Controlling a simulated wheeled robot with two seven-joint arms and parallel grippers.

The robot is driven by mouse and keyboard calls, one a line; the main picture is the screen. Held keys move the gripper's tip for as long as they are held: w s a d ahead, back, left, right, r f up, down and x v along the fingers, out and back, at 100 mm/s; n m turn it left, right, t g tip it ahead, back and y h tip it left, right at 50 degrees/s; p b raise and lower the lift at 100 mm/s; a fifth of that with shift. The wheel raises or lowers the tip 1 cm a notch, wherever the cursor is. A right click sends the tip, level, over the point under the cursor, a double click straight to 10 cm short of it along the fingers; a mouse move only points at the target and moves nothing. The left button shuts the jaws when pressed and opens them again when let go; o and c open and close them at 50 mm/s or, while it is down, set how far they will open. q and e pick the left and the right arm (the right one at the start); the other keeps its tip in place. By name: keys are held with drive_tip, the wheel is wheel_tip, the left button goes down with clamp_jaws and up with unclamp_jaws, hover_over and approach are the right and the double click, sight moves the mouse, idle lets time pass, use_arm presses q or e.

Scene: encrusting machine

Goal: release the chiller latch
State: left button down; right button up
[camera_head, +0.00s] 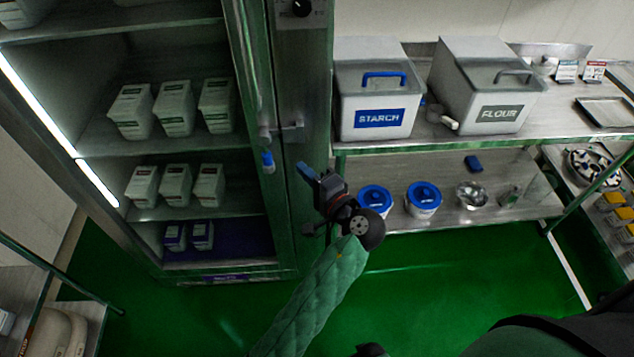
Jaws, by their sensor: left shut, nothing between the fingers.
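The chiller (305,90) is the tall steel cabinet at the left, its shelves visible. Its latch (267,160) is on the right side of its front, a hanging grey lever with a blue tip, beside a small metal bracket. The lever hangs roughly upright. My left gripper (306,172) is shut and empty. It is just right of the latch's blue tip in the picture, with a small gap between them. The gripper's own body hides part of the chiller's right edge. My right gripper is not in view.
White boxes (174,108) stand on the chiller shelves. To the right, a steel table holds the starch bin (378,95) and flour bin (490,85). Blue-lidded tubs (424,200) stand on its lower shelf, right of my left gripper. Green floor (450,290) is open in front.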

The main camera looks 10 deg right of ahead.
use_arm(q)
drive_tip(key=w+a, duration=0.3)
drive_tip(key=a, duration=0.2)
drive_tip(key=shift+w, duration=0.25)
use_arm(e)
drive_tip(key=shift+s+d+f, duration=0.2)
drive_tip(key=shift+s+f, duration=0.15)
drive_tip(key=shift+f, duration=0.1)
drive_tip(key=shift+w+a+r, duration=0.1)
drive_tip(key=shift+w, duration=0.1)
use_arm(q)
drive_tip(key=shift+a+f, duration=0.1)
drive_tip(key=shift+a, duration=0.05)
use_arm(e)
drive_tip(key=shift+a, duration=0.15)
